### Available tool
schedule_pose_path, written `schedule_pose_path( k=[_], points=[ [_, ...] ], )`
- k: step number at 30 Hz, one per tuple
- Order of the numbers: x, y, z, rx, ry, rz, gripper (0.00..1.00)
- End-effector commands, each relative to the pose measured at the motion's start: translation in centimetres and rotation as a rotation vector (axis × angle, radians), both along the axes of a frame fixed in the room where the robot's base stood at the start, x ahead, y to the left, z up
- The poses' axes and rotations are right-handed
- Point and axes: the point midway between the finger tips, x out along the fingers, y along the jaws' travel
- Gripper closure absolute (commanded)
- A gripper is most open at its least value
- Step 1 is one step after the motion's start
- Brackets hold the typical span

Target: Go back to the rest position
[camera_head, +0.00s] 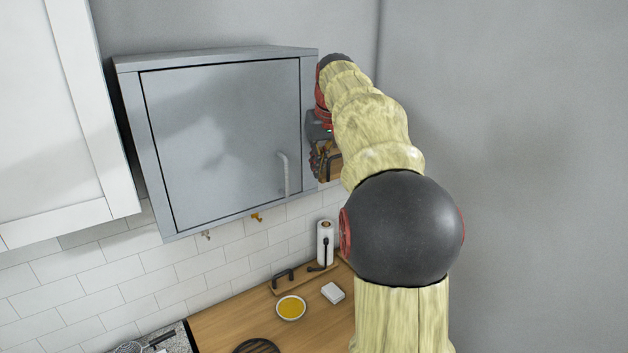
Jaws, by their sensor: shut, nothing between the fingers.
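My gripper (326,160) is beside the right side of a grey metal wall cabinet (225,130), near its lower front corner. It is shut and empty, and partly hidden by my arm. My arm reaches up from the lower right and bends over toward the cabinet. The cabinet door is shut, with a light bar handle (285,176) at its lower right. I cannot tell whether the gripper touches the cabinet's side.
Below is a wooden counter (235,322) with a bowl of yellow contents (291,308), a white block (333,292), a paper roll (325,242) and a dark round rack (256,347). A white cupboard (60,120) hangs at left. The right side shows bare wall.

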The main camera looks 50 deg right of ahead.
Motion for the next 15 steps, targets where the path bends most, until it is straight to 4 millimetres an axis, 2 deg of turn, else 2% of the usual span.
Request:
schedule_pose_path(
  k=[6,15],
  points=[
    [-0.38,0.09,0.87,0.002,0.002,0.0,1.0],
    [-0.1,-0.2,1.08,-0.001,-0.014,-0.025,1.0]
  ],
)
